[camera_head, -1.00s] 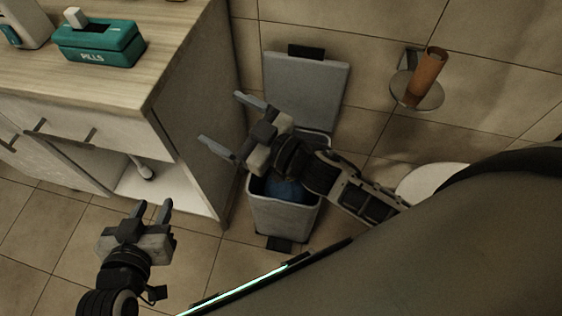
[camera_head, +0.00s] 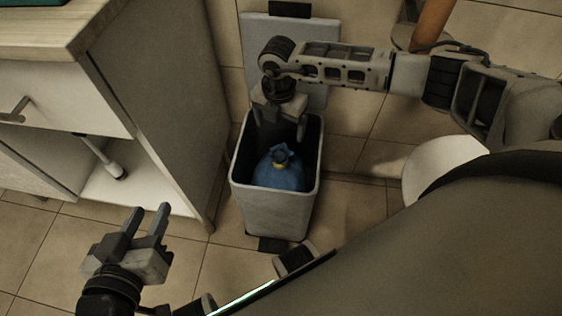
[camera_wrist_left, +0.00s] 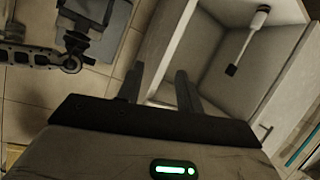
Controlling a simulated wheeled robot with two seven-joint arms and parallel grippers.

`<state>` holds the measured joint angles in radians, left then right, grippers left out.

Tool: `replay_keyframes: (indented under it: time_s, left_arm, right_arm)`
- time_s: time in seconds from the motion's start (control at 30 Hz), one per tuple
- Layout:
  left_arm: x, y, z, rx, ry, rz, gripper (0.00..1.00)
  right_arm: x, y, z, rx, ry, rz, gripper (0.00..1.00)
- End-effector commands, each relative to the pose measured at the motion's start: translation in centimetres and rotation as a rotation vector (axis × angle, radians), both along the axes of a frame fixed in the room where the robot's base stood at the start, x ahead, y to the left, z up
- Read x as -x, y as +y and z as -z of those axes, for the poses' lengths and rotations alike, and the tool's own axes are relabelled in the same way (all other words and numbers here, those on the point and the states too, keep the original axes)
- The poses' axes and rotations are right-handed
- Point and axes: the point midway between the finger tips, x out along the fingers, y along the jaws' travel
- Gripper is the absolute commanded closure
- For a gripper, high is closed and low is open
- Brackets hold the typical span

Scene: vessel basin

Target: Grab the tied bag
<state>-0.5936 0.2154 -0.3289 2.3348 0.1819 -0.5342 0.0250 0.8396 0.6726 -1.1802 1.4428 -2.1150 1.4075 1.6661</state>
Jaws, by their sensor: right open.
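The tied blue bag (camera_head: 280,174) sits inside the open grey bin (camera_head: 272,212) in the head view. Its gathered neck, with a yellowish tie, points up. My right gripper (camera_head: 281,132) points down into the bin, just behind the bag's neck. It is open, and its dark fingers are hard to make out against the bin's inside. I see no contact with the bag. My left gripper (camera_head: 150,212) is open and empty, left of the bin and in front of the cabinet. Its spread fingers also show in the left wrist view (camera_wrist_left: 157,76); the bag does not show there.
The bin's grey lid (camera_head: 322,62) stands raised behind it, partly hidden by my right arm. A wooden-topped cabinet (camera_head: 165,120) with an open lower compartment stands at left. A white round object (camera_head: 432,168) is at right. Tiled floor is clear between cabinet and bin.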

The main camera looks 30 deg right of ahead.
Motion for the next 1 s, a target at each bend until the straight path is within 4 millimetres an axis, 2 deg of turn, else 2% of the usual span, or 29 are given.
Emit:
replay_keyframes:
  time_s: [0.17,0.4,0.53,0.77,1.0]
  left_arm:
    - [0.1,-0.2,-0.2,0.019,-0.041,0.005,0.64]
    - [-0.2,-0.8,-1.0,0.11,-0.084,0.004,0.64]
    - [-0.3,-1.1,-1.4,0.154,-0.091,0.005,0.64]
    - [-0.3,-1.3,-1.5,0.194,-0.095,0.007,0.64]
    - [-0.4,-1.8,-2.2,0.305,-0.116,0.013,0.64]
  right_arm:
    - [0.1,0.1,3.0,-0.003,0.003,-0.001,0.13]
    - [0.1,0.2,8.3,-0.005,0.003,-0.002,0.13]
    - [0.1,0.2,10.0,-0.006,0.002,-0.001,0.13]
    - [0.2,0.3,11.5,-0.007,0.002,-0.002,0.13]
    - [0.6,0.5,15.2,-0.007,0.002,-0.001,0.13]
